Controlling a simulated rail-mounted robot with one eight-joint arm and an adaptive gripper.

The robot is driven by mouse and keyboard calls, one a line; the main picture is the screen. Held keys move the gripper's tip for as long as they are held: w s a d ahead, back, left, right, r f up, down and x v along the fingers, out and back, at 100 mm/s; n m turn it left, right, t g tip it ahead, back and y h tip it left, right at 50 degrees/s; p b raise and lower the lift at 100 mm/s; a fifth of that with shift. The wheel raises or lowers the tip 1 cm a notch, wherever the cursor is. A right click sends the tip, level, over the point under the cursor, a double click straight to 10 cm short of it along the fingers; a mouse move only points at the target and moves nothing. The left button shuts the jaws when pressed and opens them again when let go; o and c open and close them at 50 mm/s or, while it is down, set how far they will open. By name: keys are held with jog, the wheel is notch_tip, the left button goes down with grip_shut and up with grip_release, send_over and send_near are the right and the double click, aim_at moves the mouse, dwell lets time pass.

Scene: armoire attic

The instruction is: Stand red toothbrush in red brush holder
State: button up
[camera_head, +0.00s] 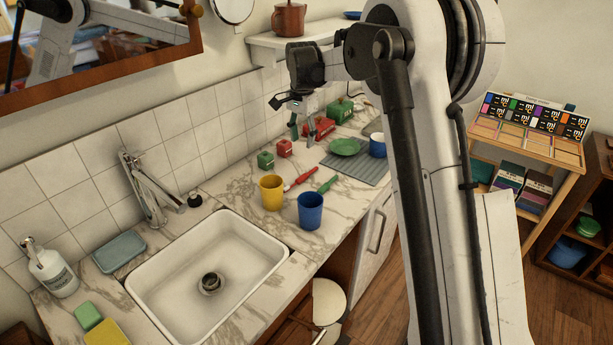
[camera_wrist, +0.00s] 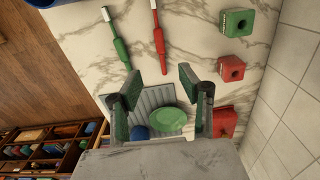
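The red toothbrush (camera_head: 300,179) lies flat on the marble counter, between the yellow cup and the mat. In the wrist view the red toothbrush (camera_wrist: 158,38) lies ahead of my fingers, its lower end near the gap between them. The red brush holder (camera_head: 284,148) is a small block by the tiled wall; the wrist view shows a dark hole in the holder (camera_wrist: 231,68), and nothing stands in it. My gripper (camera_wrist: 159,82) is open and empty, apart from the toothbrush. In the head view my gripper (camera_head: 303,130) hangs over the counter, right of the holder.
A green holder (camera_head: 266,160) stands beside the red one. A green toothbrush (camera_head: 327,184) lies near the yellow cup (camera_head: 271,192) and blue cup (camera_head: 310,210). A grey mat (camera_head: 366,168) bears a green plate (camera_head: 345,146). A red box (camera_head: 319,127) stands behind. The sink (camera_head: 165,285) is left.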

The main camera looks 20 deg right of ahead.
aim_at(303, 176)
notch_tip(303, 176, down, 14)
jog(key=shift+d+f, duration=0.1)
grip_shut()
dwell(0.8)
